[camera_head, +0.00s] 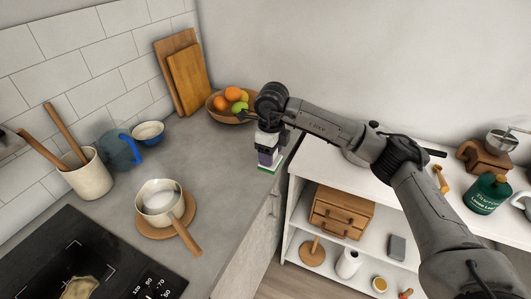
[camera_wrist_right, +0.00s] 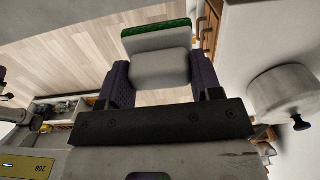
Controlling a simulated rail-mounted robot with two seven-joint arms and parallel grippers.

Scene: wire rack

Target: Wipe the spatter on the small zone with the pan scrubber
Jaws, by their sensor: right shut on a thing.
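My right gripper (camera_head: 268,154) is shut on the pan scrubber (camera_head: 269,168), a pale block with a green pad. It holds the scrubber at the counter's right edge, green side down; I cannot tell whether it touches the counter. In the right wrist view the scrubber (camera_wrist_right: 160,68) sits between the purple-grey fingers (camera_wrist_right: 160,88). The black hob (camera_head: 115,262) is at the bottom left of the head view. An irregular tan patch (camera_head: 79,288), which looks like the spatter, lies on it, cut off by the frame's bottom edge. My left gripper is out of view.
A saucepan (camera_head: 158,199) stands on a round wooden board (camera_head: 153,233), its handle pointing toward the lower right. A utensil crock (camera_head: 88,176), a blue-handled jug (camera_head: 120,150), a bowl (camera_head: 148,133) and a fruit bowl (camera_head: 218,106) stand farther back. The counter's middle (camera_head: 215,165) is clear.

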